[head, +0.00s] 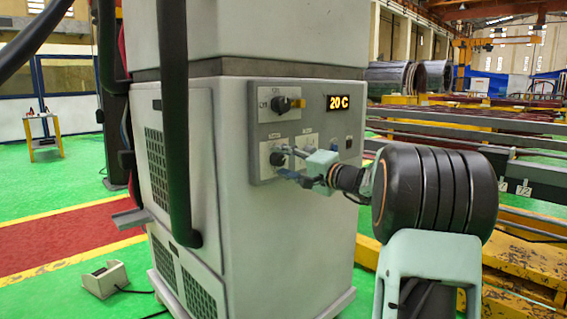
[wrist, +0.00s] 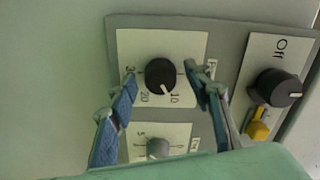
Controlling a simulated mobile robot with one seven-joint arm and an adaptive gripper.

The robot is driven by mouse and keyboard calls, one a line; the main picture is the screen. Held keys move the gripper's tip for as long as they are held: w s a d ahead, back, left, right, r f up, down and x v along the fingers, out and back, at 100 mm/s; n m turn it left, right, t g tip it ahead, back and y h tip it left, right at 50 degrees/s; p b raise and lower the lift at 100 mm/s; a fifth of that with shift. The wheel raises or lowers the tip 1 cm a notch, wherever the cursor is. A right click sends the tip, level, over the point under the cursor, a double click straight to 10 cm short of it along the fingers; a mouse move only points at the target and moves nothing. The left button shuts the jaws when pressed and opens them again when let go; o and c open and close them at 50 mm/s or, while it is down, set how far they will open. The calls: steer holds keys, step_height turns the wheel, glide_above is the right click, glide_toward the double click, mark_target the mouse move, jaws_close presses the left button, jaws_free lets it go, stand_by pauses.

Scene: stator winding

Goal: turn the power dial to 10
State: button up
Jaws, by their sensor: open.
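The power dial (head: 277,158) is a black round knob at the lower left of the grey control panel (head: 263,125). In the wrist view the dial (wrist: 160,75) sits on a white plate marked 30, 20 and 10. Its white pointer mark seems to lie between 20 and 10. My gripper (head: 287,164) is at the panel, facing the dial. In the wrist view my gripper (wrist: 160,76) is open, with one blue-padded finger on each side of the dial. Gaps show between the fingers and the knob, so neither appears to touch it.
A black on/off knob (head: 282,104) is above the dial, and it shows at right in the wrist view (wrist: 277,87) beside a yellow part (wrist: 258,124). A smaller grey knob (wrist: 158,148) is close to my fingers. A display (head: 339,102) reads 20 C. A black hose (head: 176,120) hangs in front.

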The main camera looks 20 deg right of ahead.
steer(key=v, duration=1.2)
steer(key=shift+w+r, duration=0.1)
